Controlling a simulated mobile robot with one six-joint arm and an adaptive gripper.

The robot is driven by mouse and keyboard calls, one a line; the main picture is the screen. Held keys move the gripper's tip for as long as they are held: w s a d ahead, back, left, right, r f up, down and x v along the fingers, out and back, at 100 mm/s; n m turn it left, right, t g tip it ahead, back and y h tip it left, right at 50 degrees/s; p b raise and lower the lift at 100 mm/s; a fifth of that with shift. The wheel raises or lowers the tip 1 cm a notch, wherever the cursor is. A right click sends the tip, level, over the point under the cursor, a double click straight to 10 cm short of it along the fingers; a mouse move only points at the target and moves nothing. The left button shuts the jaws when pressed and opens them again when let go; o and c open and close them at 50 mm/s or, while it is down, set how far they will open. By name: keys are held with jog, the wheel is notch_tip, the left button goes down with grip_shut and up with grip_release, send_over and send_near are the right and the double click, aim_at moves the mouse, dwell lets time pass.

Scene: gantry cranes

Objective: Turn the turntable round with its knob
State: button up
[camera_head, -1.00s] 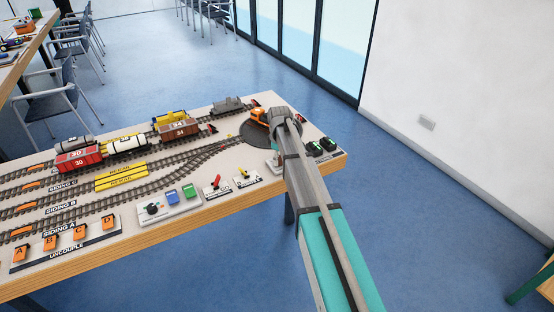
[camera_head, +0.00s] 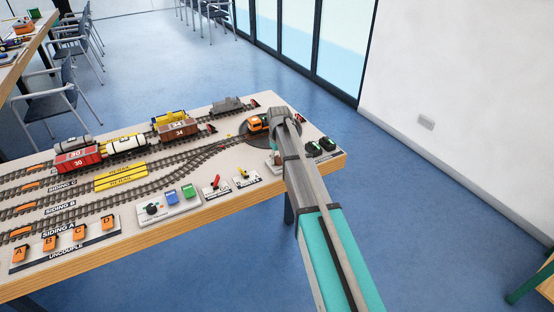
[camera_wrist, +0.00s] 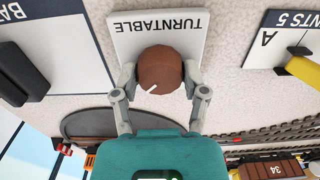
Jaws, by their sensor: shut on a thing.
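The turntable knob (camera_wrist: 160,72) is a round brown knob with a white pointer line, on a white plate (camera_wrist: 190,22) marked TURNTABLE in the wrist view. My gripper (camera_wrist: 160,80) is shut on it, one finger on each side. The pointer line slants toward the lower left there. In the head view my arm hides most of the knob. The turntable (camera_head: 254,130) is a dark disc at the table's far right, partly behind my arm. An orange locomotive (camera_head: 258,123) stands on it. The turntable's dark rim (camera_wrist: 85,122) also shows in the wrist view.
Siding tracks with wagons (camera_head: 178,130) fill the table's left and middle.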

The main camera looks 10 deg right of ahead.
jog(key=shift+s, duration=0.15)
jog(key=o, duration=1.1)
jog(key=shift+c, duration=0.2)
jog(key=shift+o, duration=0.4)
jog(key=s+r+m+p, duration=0.1)
jog(key=s+r+p, duration=0.2)
jog(key=s, duration=0.6)
jog(key=s+r+m+p, duration=0.1)
jog(key=s+r+p, duration=0.3)
jog(key=s, duration=0.6)
jog(key=s+r+m+p, duration=0.1)
jog(key=s+r+p, duration=0.3)
jog(key=s, duration=0.5)
jog(key=shift+s+a+r+m, duration=0.2)
jog(key=shift+s+a+m, duration=0.1)
jog(key=shift+s, duration=0.1)
